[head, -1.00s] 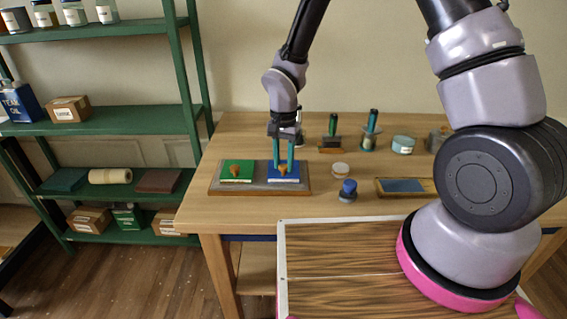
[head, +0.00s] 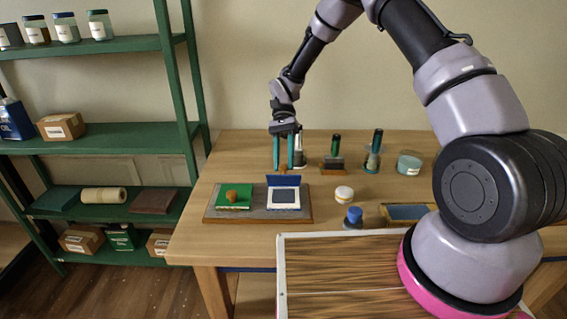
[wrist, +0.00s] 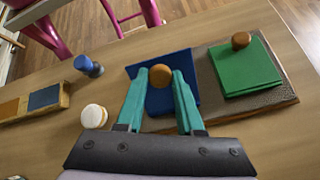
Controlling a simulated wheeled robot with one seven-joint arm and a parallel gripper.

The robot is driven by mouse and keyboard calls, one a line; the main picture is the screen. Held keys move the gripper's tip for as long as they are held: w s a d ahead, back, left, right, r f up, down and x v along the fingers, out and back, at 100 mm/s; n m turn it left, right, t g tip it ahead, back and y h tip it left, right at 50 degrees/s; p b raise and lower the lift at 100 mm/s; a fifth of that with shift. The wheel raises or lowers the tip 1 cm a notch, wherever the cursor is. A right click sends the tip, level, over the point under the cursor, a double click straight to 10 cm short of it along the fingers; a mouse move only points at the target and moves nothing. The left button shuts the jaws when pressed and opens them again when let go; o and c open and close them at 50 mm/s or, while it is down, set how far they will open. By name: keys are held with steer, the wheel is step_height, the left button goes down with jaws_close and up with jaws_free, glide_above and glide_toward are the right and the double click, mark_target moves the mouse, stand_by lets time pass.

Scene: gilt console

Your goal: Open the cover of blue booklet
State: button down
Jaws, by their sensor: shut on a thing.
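The blue booklet lies on the right half of a grey board in the head view, with its pages (head: 285,198) showing as a dark panel in a pale border. Its blue cover (head: 284,181) is raised at the far edge and stands roughly upright; it also shows in the wrist view (wrist: 184,62). My gripper (head: 284,167) is behind the raised cover. In the wrist view, its teal fingers (wrist: 160,80) are shut on the cover's round orange-brown knob (wrist: 160,73). The pages are hidden behind the cover in the wrist view.
A green booklet (head: 234,197) with a brown knob lies closed on the board (head: 245,217), left of the blue one. A white round pot (head: 344,194) and a blue-topped stamp (head: 353,216) stand to the right. Handled tools (head: 335,154) stand farther back.

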steer(key=shift+w+d+f+g, duration=0.1)
steer(key=shift+w+f+g, duration=0.1)
steer(key=shift+w+g, duration=1.8)
steer(key=shift+s+g, duration=0.15)
steer(key=shift+g, duration=0.15)
steer(key=c, duration=0.5)
jaws_free()
steer(key=shift+v, duration=3.75)
steer(key=shift+c, duration=0.5)
